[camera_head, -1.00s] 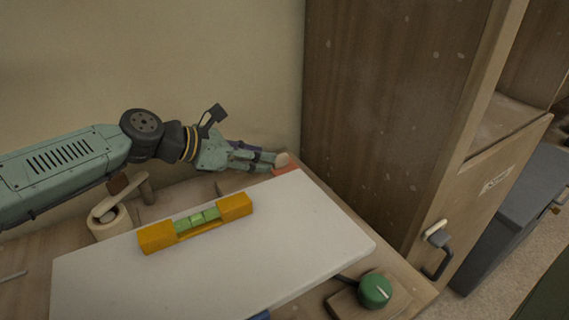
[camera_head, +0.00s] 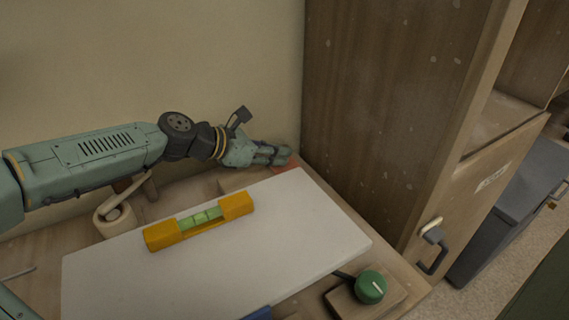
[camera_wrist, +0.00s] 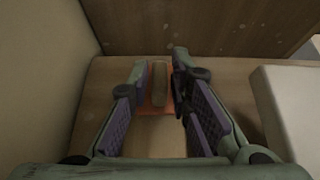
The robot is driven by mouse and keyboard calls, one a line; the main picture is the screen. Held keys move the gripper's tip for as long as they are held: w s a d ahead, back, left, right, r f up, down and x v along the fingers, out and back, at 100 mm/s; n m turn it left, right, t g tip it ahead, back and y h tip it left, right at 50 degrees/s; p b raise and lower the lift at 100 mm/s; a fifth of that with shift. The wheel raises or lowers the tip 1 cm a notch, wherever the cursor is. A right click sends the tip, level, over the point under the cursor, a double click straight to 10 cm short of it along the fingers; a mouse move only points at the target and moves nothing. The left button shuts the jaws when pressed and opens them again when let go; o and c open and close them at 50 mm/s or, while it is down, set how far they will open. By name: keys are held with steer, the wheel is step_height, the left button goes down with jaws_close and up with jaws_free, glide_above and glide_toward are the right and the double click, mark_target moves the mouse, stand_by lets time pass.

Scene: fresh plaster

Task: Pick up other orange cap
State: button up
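My gripper (camera_head: 283,155) is low in the back corner by the wooden cabinet in the head view. In the wrist view its two fingers (camera_wrist: 160,64) are apart. A tan, rounded upright piece (camera_wrist: 160,83) stands between them, with a small gap visible on each side. It is on or just above a flat orange-red piece (camera_wrist: 156,108); I cannot tell which. The orange-red piece also shows past the fingertips in the head view (camera_head: 290,166). No separate orange cap is clearly recognisable. A bar with yellow-orange ends (camera_head: 163,236) and a green middle lies on the white board.
The white board (camera_head: 300,225) covers much of the bench and rises to the right in the wrist view (camera_wrist: 290,110). A green knob (camera_head: 370,287) is at front right. A beige roll-like object (camera_head: 117,222) stands under my arm. Wall and cabinet (camera_head: 390,110) bound the corner.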

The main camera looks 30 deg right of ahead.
jaws_close()
steer(key=shift+r, duration=0.15)
